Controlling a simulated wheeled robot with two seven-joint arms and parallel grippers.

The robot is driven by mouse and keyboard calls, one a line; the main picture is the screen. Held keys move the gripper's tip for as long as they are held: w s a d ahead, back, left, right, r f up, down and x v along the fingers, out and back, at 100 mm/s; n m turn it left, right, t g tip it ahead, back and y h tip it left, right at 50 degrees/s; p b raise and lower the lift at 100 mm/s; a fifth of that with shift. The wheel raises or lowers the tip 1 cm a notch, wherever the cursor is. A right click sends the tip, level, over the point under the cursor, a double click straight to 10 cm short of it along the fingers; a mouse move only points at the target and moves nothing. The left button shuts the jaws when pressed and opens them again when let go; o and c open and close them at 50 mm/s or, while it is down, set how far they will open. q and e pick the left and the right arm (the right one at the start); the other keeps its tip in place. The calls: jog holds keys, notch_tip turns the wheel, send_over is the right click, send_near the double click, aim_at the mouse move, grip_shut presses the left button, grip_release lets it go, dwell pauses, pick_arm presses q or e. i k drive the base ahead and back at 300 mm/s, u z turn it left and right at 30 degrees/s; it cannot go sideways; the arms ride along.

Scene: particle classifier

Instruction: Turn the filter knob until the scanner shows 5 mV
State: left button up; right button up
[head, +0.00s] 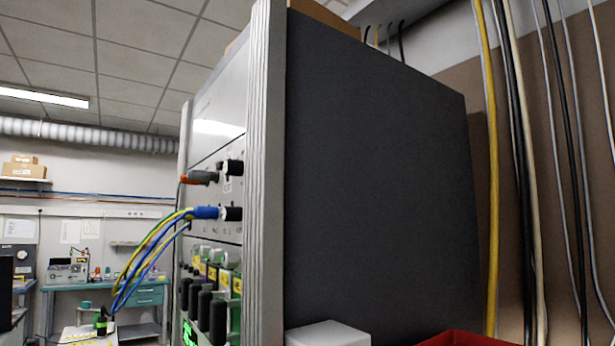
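A tall equipment rack (380,180) stands close by and shows mostly its dark side panel. Its front face is seen at a steep angle. Two black knobs or sockets, an upper one (234,167) and a lower one (232,214), stick out from the front. Several black knobs (204,308) sit lower down under yellow labels. A green lit display (189,333) is partly cut off at the bottom edge, and its reading is not legible. I cannot tell which knob is the filter knob or which unit is the scanner. Neither of my grippers is in view.
A blue plug (205,212) with blue and yellow cables (146,262) hangs off the rack front. An orange-grey plug (199,177) sits above it. A white box (327,334) and a red container (466,339) are low on the right. Wall cables (491,170) run behind. A workbench (143,286) stands far left.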

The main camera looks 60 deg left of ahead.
aim_at(232, 167)
jog(key=i, duration=0.35)
jog(key=u, duration=3.15)
